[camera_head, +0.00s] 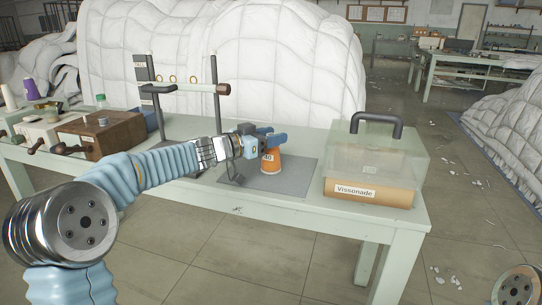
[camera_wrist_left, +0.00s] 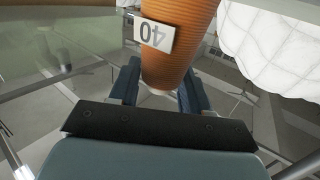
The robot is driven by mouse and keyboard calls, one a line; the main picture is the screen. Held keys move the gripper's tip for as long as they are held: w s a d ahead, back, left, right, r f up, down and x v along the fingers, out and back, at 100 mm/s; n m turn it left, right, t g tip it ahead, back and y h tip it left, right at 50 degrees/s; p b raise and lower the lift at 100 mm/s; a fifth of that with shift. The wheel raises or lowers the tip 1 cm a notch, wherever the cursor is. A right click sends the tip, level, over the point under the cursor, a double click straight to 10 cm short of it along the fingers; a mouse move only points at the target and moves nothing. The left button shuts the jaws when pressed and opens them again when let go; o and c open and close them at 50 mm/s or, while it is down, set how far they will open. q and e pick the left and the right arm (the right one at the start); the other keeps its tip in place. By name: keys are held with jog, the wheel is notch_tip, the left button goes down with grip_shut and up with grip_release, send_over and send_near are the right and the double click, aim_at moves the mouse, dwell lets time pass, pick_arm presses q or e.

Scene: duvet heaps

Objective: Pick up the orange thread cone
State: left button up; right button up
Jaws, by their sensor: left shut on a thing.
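The orange thread cone (camera_head: 270,162) stands on a grey mat (camera_head: 300,182) on the pale green table, with a white label reading 40. My left gripper (camera_head: 272,141) reaches over from the left, and its blue fingers are shut on the upper part of the cone. In the left wrist view the cone (camera_wrist_left: 176,50) sits between the two fingers (camera_wrist_left: 162,88), its label upside down. The cone's base appears to be on or very close to the mat; I cannot tell which. My right gripper is not in view.
A black stand with a crossbar (camera_head: 186,88) rises behind my arm. A wooden box (camera_head: 102,134) and a purple cone (camera_head: 31,90) are at the left. White duvet heaps (camera_head: 220,60) fill the back.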

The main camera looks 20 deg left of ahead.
pick_arm(q)
grip_shut()
jog(key=shift+r, duration=0.1)
notch_tip(320, 180, up, 28)
jog(key=p, duration=0.5)
jog(key=shift+p, duration=0.3)
